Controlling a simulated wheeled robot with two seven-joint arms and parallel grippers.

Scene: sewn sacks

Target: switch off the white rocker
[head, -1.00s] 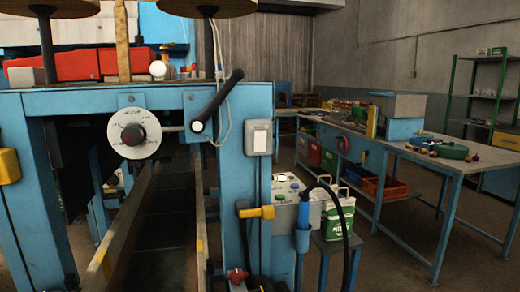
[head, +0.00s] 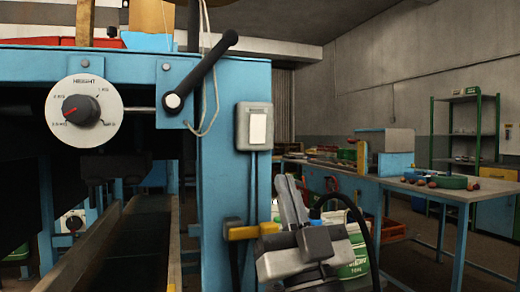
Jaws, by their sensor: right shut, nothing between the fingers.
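The white rocker (head: 257,128) sits in a grey switch box on the blue post of the machine, right of the black lever. It faces me and is not covered; I cannot tell which way it is tipped. My right gripper (head: 288,186) is low in the picture, below and to the right of the switch box, apart from it. Its grey fingers are together, pointing up, with nothing between them. My left gripper does not show.
A black lever (head: 205,68) and a round height dial (head: 84,110) are left of the rocker. A yellow handle (head: 243,232) sticks out of the post below it. A workbench (head: 437,190) stands at the right.

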